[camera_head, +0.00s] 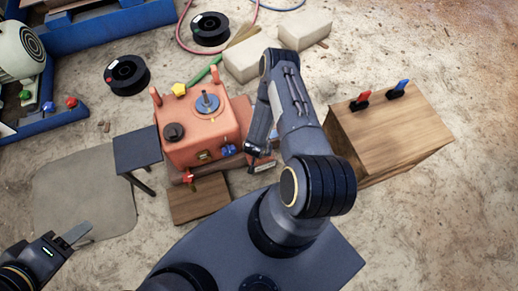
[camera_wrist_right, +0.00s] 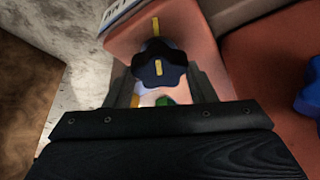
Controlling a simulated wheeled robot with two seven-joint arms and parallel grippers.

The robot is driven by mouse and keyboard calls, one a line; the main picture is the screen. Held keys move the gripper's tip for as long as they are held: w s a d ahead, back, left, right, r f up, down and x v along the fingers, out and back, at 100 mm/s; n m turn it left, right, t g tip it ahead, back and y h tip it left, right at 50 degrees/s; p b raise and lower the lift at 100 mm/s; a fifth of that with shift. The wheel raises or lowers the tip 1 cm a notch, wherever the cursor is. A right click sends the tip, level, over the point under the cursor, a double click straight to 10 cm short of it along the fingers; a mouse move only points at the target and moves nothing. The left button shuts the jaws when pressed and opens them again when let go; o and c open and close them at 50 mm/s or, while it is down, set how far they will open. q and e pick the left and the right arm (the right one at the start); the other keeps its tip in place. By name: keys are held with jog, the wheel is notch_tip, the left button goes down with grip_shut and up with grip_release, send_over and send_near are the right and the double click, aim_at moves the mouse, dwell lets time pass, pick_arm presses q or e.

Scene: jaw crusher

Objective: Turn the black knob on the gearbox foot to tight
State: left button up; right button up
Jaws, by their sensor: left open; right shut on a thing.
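The orange gearbox (camera_head: 203,128) stands left of centre in the head view. In the right wrist view, a black lobed knob (camera_wrist_right: 160,66) with a yellow stripe sits on the gearbox's salmon foot (camera_wrist_right: 190,28). A yellow mark (camera_wrist_right: 156,26) is on the foot above it, and the knob's stripe points roughly along it. My right gripper (camera_wrist_right: 162,82) is shut on the knob, one finger on each side. In the head view my right gripper (camera_head: 260,153) is low at the gearbox's right side, and I cannot make out this knob there. My left gripper (camera_head: 68,240) is open and empty at lower left.
A blue knob (camera_head: 228,149) and a red knob (camera_head: 188,178) are on the gearbox's near side. A wooden box (camera_head: 400,135) with red and blue handles stands right. A dark stool (camera_head: 137,148) stands left. Black spools (camera_head: 127,76) and pale blocks (camera_head: 305,30) lie behind.

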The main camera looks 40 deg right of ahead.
jog(key=o, duration=1)
jog(key=p+v, duration=0.2)
jog(key=v, duration=0.5)
jog(key=shift+s+a+r+p, duration=0.1)
jog(key=shift+r+p, duration=0.25)
